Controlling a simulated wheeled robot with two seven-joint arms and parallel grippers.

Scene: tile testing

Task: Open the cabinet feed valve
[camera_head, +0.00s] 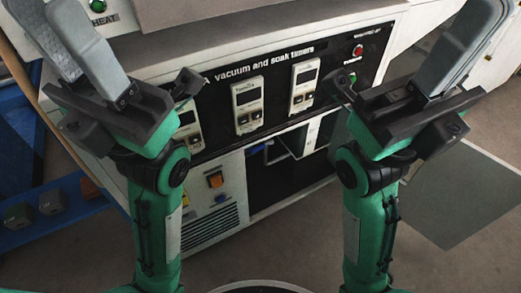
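The cabinet (232,165) is a white machine with a black panel lettered "vacuum and soak timers". A dark open bay (285,170) is in its lower front, with a small blue part (262,147) inside; I cannot tell whether this is the feed valve. No valve is clearly identifiable. My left gripper (62,38) is raised at upper left, in front of the panel's left end. My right gripper (472,42) is raised at upper right, beyond the panel's right end. Both point upward with grey finger pads, holding nothing visible. Their finger gaps are hard to judge.
The panel carries timers (249,104) and a red button (358,51). An orange switch (216,180) sits above a vent (210,228). A blue frame (45,215) stands at left. A grey-green flat sheet (465,190) lies at right. Floor before the cabinet is partly clear.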

